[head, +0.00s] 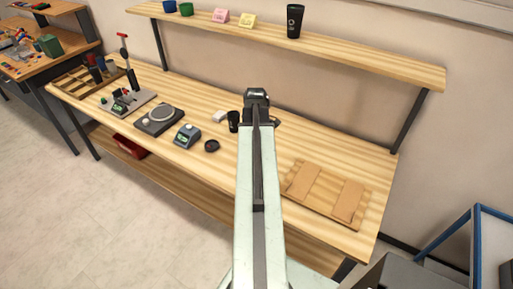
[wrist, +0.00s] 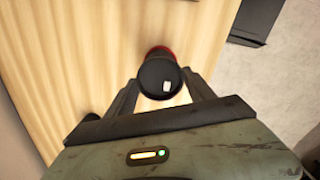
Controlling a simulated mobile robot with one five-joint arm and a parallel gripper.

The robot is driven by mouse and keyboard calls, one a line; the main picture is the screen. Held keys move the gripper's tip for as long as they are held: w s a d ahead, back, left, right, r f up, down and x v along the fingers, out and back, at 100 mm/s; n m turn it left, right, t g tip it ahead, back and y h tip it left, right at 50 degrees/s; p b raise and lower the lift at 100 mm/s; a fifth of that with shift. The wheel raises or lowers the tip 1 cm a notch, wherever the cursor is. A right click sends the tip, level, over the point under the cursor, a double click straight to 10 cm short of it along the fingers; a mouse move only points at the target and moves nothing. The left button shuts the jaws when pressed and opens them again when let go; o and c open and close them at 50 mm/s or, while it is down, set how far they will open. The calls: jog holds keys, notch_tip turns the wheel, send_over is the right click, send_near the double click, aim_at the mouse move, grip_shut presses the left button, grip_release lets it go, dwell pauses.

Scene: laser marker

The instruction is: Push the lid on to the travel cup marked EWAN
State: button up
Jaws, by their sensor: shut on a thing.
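My gripper (head: 257,93) is raised over the back of the bench, in front of the wall. In the wrist view my gripper (wrist: 161,90) is shut on a round black piece (wrist: 158,76) with a red edge and a small white patch, which looks like the lid. A black cup (head: 233,121) stands on the bench, just left of my arm. Another black cup (head: 295,20) with a pale emblem stands on the shelf. I cannot read the name EWAN on either.
A small grey device (head: 187,135), a plate with a round dial (head: 159,119) and a press with a red-topped lever (head: 124,98) stand on the left of the bench. A wooden board (head: 326,195) lies on the right. The shelf (head: 340,52) overhangs behind.

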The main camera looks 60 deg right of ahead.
jog(key=o, duration=1.4)
jog(key=shift+o, duration=1.4)
